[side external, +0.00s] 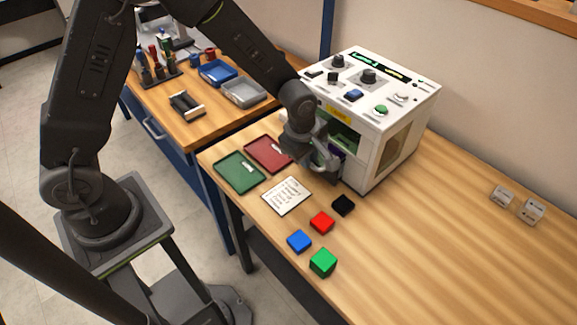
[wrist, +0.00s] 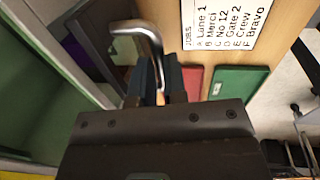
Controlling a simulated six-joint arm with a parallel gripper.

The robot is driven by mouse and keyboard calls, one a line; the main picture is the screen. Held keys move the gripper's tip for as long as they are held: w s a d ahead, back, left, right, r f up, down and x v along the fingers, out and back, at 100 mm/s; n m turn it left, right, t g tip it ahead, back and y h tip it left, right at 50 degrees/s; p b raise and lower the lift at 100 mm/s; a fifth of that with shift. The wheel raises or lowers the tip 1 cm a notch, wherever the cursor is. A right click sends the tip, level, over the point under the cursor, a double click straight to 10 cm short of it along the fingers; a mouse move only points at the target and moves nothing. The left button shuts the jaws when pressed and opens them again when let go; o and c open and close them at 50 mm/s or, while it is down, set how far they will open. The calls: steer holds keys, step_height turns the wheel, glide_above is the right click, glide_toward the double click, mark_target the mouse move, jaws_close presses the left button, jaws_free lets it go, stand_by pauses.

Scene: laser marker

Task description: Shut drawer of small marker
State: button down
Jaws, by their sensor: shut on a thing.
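The small marker (side external: 395,125) is a white box with knobs and buttons on top, standing on the wooden bench in the side view. Its front opening shows a green interior (side external: 345,135). My gripper (side external: 322,163) is at this front, low down; its fingers also show in the wrist view (wrist: 158,82). The fingers are shut on a bent, shiny metal handle (wrist: 143,32), which sticks up past them in the wrist view. My arm and gripper hide most of the drawer, so I cannot tell exactly how far out it stands.
A green tray (side external: 240,172), a red tray (side external: 262,150) and a printed job card (side external: 287,196) lie left of the marker. Black (side external: 343,205), red (side external: 322,222), blue (side external: 299,241) and green (side external: 323,263) blocks lie in front. The bench's right side is mostly clear.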

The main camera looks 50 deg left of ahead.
steer(key=shift+w, duration=1.3)
steer(key=c, duration=1.2)
jaws_free()
steer(key=shift+o, duration=0.2)
step_height(320, 180, up, 14)
steer(key=s, duration=0.2)
steer(key=shift+s+f, duration=0.15)
steer(key=shift+s, duration=0.1)
